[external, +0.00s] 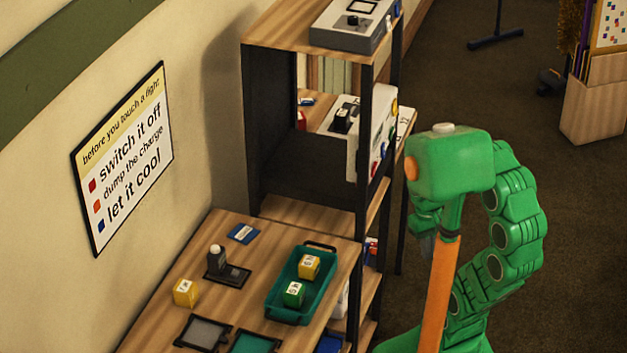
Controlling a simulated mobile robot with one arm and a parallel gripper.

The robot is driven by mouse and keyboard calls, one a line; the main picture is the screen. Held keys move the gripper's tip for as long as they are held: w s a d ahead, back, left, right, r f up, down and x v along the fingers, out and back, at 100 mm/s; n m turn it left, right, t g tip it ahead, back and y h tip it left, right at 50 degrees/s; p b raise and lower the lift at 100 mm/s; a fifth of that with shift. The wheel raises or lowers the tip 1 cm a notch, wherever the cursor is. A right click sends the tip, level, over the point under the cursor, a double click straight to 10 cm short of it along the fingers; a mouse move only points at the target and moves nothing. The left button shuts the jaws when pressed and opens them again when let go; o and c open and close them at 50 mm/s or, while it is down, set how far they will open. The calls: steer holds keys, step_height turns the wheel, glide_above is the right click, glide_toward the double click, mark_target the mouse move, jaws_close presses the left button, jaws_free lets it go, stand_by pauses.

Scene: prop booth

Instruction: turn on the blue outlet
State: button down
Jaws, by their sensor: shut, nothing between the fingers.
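A white box (356,135) with a black switch on its top stands on the middle shelf of the rack. Its right side carries small coloured parts; one of them is a small blue part (383,149), which may be the blue outlet. A rack post partly covers this side, and I cannot tell whether the part is on or off. My gripper (427,246) points down to the right of the rack, below the green wrist. It is apart from the box, shut and empty; its fingertips are small and dark here.
A grey device (350,22) sits on the rack's top. Dark rack posts (364,120) stand before the box.

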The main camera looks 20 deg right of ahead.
mark_target(384, 151)
steer(key=w+d+r+m+t+y, duration=0.1)
steer(key=w+d+r+m+t, duration=0.1)
steer(key=w, duration=0.7)
steer(key=w+d+r+m+t, duration=0.2)
steer(key=w+r, duration=0.1)
steer(key=w, duration=0.7)
steer(key=w+d+r+m+t, duration=0.4)
steer(key=w+d+r, duration=0.1)
steer(key=w+d, duration=0.6)
steer(key=shift+w+d, duration=0.15)
steer(key=shift+w, duration=1.1)
steer(key=w+a+r+x, duration=0.1)
steer(key=a+x, duration=0.1)
steer(key=x, duration=1)
steer(key=shift+w+f, duration=0.25)
steer(key=shift+w, duration=0.1)
